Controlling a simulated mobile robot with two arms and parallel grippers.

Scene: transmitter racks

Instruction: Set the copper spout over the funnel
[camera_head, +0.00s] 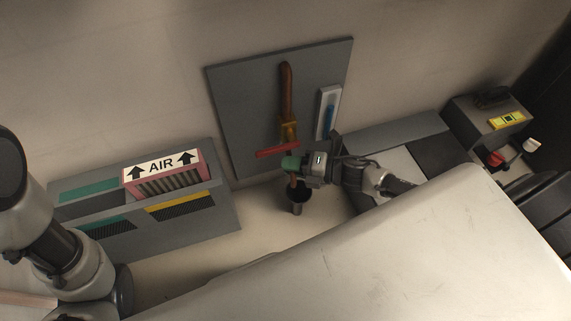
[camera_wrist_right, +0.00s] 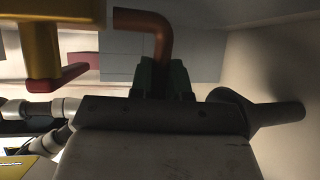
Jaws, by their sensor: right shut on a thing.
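The copper spout (camera_wrist_right: 157,35) shows in the right wrist view as a bent tube between my gripper's green fingers. In the head view a short reddish length of the spout (camera_head: 293,181) shows below the fingers, close over the funnel's mouth. My right gripper (camera_head: 292,163) is shut on the spout, and its fingers hide part of it. The dark funnel (camera_head: 297,205) stands upright below the gripper; I cannot tell whether the spout's end is inside its rim. A dark flared shape (camera_wrist_right: 275,112) at the right of the wrist view looks like the funnel. My left gripper is out of view.
A brass valve (camera_head: 289,131) and red lever (camera_head: 277,149) are just above the gripper on the grey panel (camera_head: 245,100). A white gauge (camera_head: 328,112) is to the right. The rack with the AIR sign (camera_head: 160,165) is at left, with clear floor between.

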